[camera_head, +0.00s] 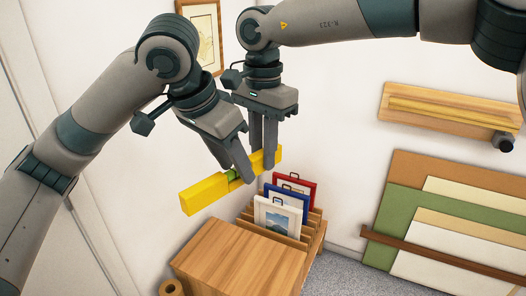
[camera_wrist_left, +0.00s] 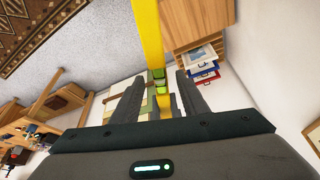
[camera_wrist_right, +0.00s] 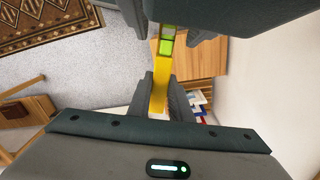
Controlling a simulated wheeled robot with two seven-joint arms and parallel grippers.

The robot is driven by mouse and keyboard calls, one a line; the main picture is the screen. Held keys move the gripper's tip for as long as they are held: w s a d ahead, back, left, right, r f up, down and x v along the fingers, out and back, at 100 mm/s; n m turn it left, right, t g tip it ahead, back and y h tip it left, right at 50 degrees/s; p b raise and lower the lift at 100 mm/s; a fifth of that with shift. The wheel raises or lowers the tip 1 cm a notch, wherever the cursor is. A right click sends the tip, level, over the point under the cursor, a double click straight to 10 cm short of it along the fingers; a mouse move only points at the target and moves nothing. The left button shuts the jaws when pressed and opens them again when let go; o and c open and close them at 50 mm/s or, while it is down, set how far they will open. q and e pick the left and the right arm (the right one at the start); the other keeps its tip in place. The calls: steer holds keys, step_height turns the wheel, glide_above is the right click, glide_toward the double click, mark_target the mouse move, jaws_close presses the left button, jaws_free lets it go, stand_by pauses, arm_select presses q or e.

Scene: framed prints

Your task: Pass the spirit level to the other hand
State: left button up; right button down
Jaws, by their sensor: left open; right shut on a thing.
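The spirit level (camera_head: 204,193) is a yellow bar with a green vial near its middle. It is held in the air above the wooden cabinet. My right gripper (camera_head: 264,165) is shut on its far right part, and the right wrist view shows the yellow bar (camera_wrist_right: 159,92) between the fingers. My left gripper (camera_head: 240,174) is open at the middle of the level, close beside the right gripper. In the left wrist view the level (camera_wrist_left: 148,35) passes between the spread fingers, with the green vial there. I cannot tell whether a left finger touches it.
Below stands a wooden cabinet (camera_head: 240,262) with a slotted rack (camera_head: 312,232) holding several framed prints (camera_head: 277,218). A wall shelf (camera_head: 445,108) and leaning boards (camera_head: 450,210) are at the right. A picture (camera_head: 203,32) hangs behind the arms.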

mark_target(182, 196)
arm_select(q)
steer(key=s+a, duration=0.2)
steer(key=s, duration=0.1)
steer(key=s+a, duration=0.5)
steer(key=s, duration=0.1)
steer(key=shift+a+f, duration=0.1)
steer(key=shift+a, duration=0.25)
steer(key=shift+d, duration=0.1)
